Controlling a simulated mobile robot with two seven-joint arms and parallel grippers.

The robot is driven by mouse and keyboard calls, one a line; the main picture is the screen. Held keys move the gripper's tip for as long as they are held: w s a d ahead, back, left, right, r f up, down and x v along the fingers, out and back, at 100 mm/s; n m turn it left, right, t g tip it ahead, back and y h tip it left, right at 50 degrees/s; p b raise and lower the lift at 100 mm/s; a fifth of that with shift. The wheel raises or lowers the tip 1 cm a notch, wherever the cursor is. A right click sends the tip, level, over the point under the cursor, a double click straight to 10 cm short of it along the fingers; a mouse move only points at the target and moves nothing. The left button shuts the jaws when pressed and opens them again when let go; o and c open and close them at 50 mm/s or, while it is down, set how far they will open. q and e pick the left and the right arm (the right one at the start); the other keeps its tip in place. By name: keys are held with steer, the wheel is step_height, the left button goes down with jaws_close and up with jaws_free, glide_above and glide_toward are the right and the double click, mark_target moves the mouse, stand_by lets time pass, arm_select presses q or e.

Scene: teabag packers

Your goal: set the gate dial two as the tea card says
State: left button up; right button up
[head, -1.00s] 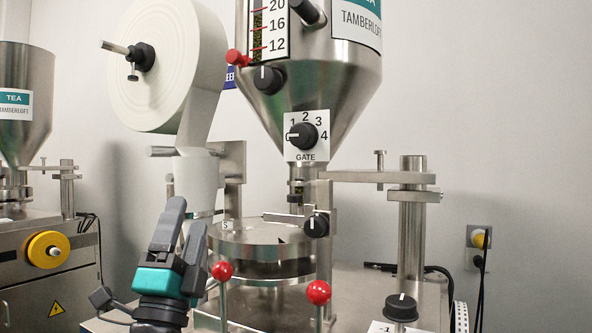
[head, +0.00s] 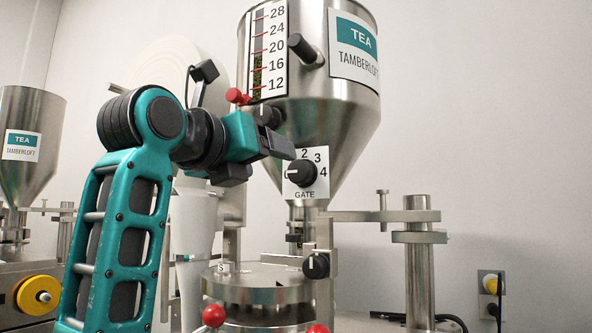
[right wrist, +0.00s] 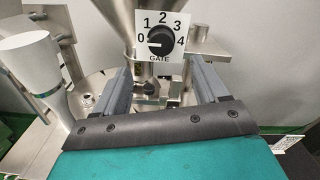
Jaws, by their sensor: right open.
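The gate dial (head: 301,173) is a black round knob on a white plate marked 0 to 4 and GATE, on the lower cone of the steel hopper (head: 345,130). Its white pointer line points left, at 0. It also shows in the right wrist view (right wrist: 161,40), between and beyond the fingers. My right gripper (head: 283,130) is open and empty, just up and left of the dial in the head view, apart from it. It hides the plate's upper left corner there. No tea card is recognisable in these frames. My left gripper is not in view.
A red-tipped lever (head: 237,96) and a level scale (head: 268,50) are above the gripper. A smaller black knob (head: 316,265) is below the dial. A white paper roll (head: 175,60) stands behind my arm. Free wall space lies to the right.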

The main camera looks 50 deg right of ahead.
mark_target(299, 167)
steer(key=x, duration=1.1)
steer(key=shift+p, duration=0.4)
steer(key=shift+c, duration=0.3)
steer(key=c, duration=1)
steer(key=shift+m, duration=0.3)
steer(key=m, duration=0.3)
steer(key=shift+s, duration=0.1)
steer(key=m, duration=0.5)
steer(key=shift+s, duration=0.1)
